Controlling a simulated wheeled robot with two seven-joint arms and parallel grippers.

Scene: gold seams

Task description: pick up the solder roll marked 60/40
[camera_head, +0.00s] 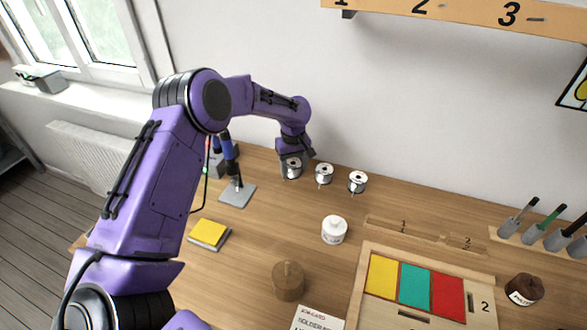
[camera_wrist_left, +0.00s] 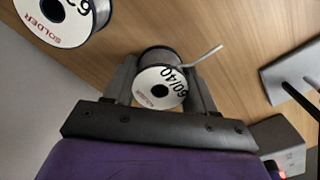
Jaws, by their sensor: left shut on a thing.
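The solder roll marked 60/40 (camera_wrist_left: 160,86) shows in the left wrist view, its white label facing the camera and a wire end sticking out to the right. My left gripper (camera_wrist_left: 160,84) is shut on it, one finger on each side. In the head view the left gripper (camera_head: 293,165) is at the back of the bench with that roll (camera_head: 293,170) in it, leftmost of three rolls. I cannot tell whether the roll touches the bench. The middle roll (camera_head: 324,174) and the right roll (camera_head: 357,182) stand beside it. My right gripper is not in view.
Another solder roll (camera_wrist_left: 66,16) is close to the gripper in the wrist view. A soldering iron stand (camera_head: 237,193) is left of the gripper. A white jar (camera_head: 334,229) and a yellow-topped block (camera_head: 208,234) stand nearer. Bare bench lies between them.

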